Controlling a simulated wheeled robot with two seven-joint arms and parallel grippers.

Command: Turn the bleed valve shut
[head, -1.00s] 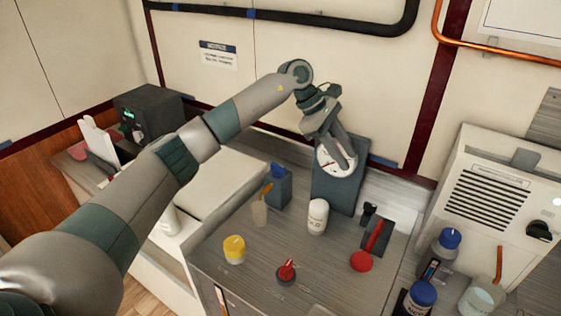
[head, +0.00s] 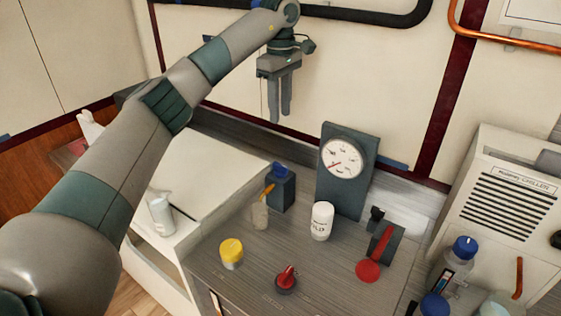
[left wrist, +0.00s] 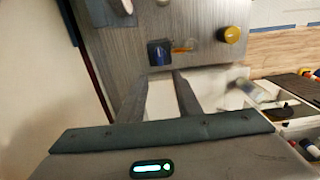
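No label marks the bleed valve, so I cannot tell for sure which fitting it is. A blue knob (head: 280,169) sits on a dark box (head: 280,192) at the back of the grey bench; the knob also shows in the left wrist view (left wrist: 158,52). A red-handled round fitting (head: 287,278) stands near the front edge. A red lever with a round red end (head: 368,270) is at the right. My left gripper (head: 279,118) hangs fingers down above and behind the bench, touching nothing. Its fingers (left wrist: 160,76) are apart and empty. My right gripper is out of view.
A dial gauge (head: 343,158) on a dark panel stands at the back. A white bottle (head: 321,221), a yellow-capped jar (head: 231,253) and a small cup with an orange stick (head: 261,213) stand on the bench. A white vented unit (head: 505,200) is at the right.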

